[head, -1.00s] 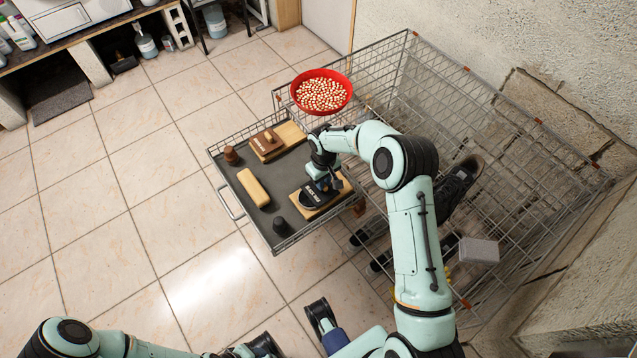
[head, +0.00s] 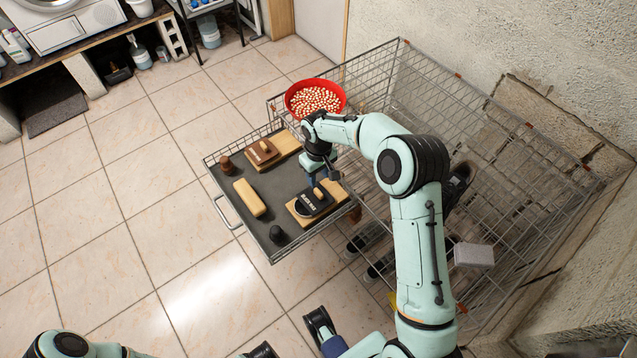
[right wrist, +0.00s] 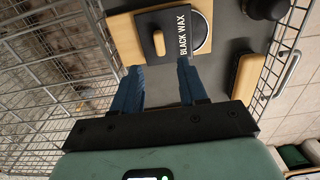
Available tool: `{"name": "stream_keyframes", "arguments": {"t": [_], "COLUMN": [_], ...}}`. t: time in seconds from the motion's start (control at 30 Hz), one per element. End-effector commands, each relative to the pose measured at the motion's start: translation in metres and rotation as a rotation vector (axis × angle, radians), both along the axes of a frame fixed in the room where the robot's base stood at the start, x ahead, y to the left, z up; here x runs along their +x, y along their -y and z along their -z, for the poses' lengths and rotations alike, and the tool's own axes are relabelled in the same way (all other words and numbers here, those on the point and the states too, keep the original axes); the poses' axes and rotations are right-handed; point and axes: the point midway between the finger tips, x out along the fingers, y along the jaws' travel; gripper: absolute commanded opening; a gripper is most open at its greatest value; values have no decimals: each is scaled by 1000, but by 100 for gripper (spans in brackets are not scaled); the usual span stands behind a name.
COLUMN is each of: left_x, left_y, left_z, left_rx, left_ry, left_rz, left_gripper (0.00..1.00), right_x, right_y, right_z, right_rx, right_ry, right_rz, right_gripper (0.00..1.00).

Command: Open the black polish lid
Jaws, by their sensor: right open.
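The black polish lid (head: 319,196) is a dark plate marked BLACK WAX with a small wooden knob. It sits over a round black tin (head: 299,208) on a wooden board in the wire drawer. In the right wrist view the lid (right wrist: 180,40) covers one side of the tin (right wrist: 201,28), whose pale rim shows beyond it. My right gripper (head: 322,181) is open and empty. In the right wrist view its blue fingers (right wrist: 158,76) point at the lid's near edge, with the knob between their lines. My left arm shows only in parts at the bottom edge.
The drawer (head: 240,217) also holds a brown polish set (head: 262,151), a wooden brush (head: 250,197), a brown knob (head: 226,164) and a black one (head: 276,233). A red bowl (head: 315,98) stands on the wire rack (head: 440,95).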

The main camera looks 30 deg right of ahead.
Motion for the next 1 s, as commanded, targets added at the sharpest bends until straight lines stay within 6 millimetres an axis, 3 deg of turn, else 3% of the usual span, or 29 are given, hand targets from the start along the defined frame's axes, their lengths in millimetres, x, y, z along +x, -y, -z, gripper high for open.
{"name": "stream_keyframes", "arguments": {"t": [0.1,0.3,0.63,0.67,0.77,0.87,1.0], "left_x": [-1,-2,-2,-2,-2,-2,-2], "left_y": [0,0,0,0,0,0,0], "left_z": [-3,-4,-4,-4,-4,-4,-4], "left_rx": [0,-1,-1,-1,-1,-1,-1], "left_ry": [-4,-8,-9,-9,-9,-8,-8], "left_rz": [0,2,2,2,2,2,2], "left_gripper": [43,43,43,43,43,43,43], "right_x": [1,0,0,0,0,-3,-11], "right_y": [0,0,0,0,-6,-25,-68], "right_z": [-25,-46,-49,-49,-44,-26,11], "right_rx": [-1,0,0,0,-8,-46,-173], "right_ry": [4,0,0,0,-13,-63,-195], "right_rz": [0,0,0,0,-33,-164,-527], "right_gripper": [43,43,43,36,4,0,0]}}
